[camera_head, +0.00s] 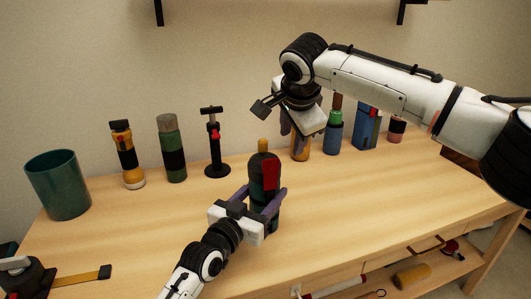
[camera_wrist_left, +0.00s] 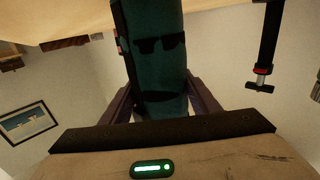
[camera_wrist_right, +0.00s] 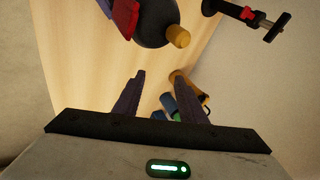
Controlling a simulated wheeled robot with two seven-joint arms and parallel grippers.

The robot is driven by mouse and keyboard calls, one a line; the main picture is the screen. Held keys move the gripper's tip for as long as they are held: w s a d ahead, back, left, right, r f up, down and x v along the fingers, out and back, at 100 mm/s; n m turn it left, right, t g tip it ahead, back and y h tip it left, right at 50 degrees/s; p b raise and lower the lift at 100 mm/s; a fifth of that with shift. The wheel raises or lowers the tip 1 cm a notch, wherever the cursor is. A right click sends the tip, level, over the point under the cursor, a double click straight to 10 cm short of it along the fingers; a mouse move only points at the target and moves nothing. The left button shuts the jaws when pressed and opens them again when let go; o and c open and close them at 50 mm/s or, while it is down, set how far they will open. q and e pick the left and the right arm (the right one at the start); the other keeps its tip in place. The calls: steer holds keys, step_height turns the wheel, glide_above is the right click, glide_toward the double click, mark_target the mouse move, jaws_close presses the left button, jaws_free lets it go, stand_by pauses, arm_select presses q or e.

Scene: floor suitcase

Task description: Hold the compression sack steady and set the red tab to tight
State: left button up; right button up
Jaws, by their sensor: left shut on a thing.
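The compression sack (camera_head: 264,195) is a dark, upright cylinder near the middle of the table, with a yellow knob on top. A red tab (camera_head: 271,174) lies along its upper side. My left gripper (camera_head: 261,202) is shut around the lower body. The left wrist view shows the dark teal sack (camera_wrist_left: 158,65) between its fingers. My right gripper (camera_head: 300,122) is raised behind and to the right of the sack, open and empty. In the right wrist view, its fingers (camera_wrist_right: 166,98) are spread, and the sack (camera_wrist_right: 150,20) and red tab (camera_wrist_right: 124,14) show beyond them.
A green bin (camera_head: 58,187), flashlight (camera_head: 127,158), green bottle (camera_head: 171,150) and black pump-like stand (camera_head: 216,150) line the back left. Several bottles and a blue box (camera_head: 366,130) stand at the back right, partly behind my right gripper. The table's right front is clear.

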steer(key=a+r+n+t+y, duration=0.2)
steer(key=a+n+t+y, duration=0.35)
steer(key=a+n, duration=0.7)
steer(key=s+a+r+n+t+y, duration=0.2)
steer(key=s+r+n+y, duration=0.1)
steer(key=s+n, duration=0.35)
steer(key=s+a+r+n+t+y, duration=0.1)
steer(key=s+a+r+n+y, duration=0.15)
steer(key=s+n+y, duration=0.35)
steer(key=m+t+h, duration=0.2)
steer(key=m+h, duration=0.7)
glide_toward(264, 149)
steer(key=x, duration=0.9)
steer(key=shift+c, duration=0.3)
jaws_close()
